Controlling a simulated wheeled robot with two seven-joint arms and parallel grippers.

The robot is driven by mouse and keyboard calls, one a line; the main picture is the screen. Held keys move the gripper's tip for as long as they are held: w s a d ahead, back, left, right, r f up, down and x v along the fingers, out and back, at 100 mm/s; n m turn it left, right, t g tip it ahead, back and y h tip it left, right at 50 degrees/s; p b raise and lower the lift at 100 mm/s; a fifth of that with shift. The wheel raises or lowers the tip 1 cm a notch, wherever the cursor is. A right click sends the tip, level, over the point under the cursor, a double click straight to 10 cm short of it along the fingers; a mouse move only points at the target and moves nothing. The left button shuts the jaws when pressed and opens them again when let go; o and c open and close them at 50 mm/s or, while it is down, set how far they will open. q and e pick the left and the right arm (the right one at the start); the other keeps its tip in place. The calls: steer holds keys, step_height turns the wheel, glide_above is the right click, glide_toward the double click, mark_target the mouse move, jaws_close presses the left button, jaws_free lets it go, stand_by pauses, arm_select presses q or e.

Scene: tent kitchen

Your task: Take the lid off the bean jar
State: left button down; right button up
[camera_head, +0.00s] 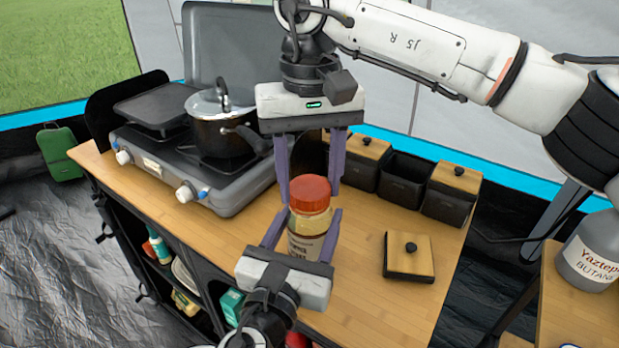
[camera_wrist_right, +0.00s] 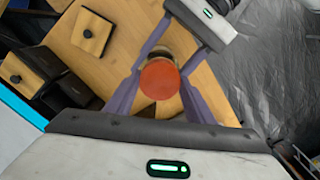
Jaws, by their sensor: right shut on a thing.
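The bean jar (camera_head: 306,243) is a clear jar with a label and pale contents, upright at the counter's front edge. Its orange-red lid (camera_head: 310,187) sits on top, with no clear gap below it. My right gripper (camera_head: 311,197) comes down from above and is shut on the lid, one finger on each side. The lid also shows between its fingers in the right wrist view (camera_wrist_right: 160,79). My left gripper (camera_head: 309,219) reaches in from the front, its fingers closed around the jar's body below the lid. The fingers partly hide the jar.
Behind on the wooden counter (camera_head: 365,305) stand a stove (camera_head: 222,190) with a pot (camera_head: 215,135) and black canisters (camera_head: 448,205), the middle one open. A square wooden lid (camera_head: 408,262) lies to the right. A butane bottle (camera_head: 590,245) stands far right.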

mark_target(309, 187)
steer(key=shift+r, duration=0.15)
steer(key=shift+r, duration=0.95)
steer(key=shift+r, duration=2)
arm_select(q)
steer(key=c, duration=0.6)
jaws_free()
steer(key=shift+o, duration=0.2)
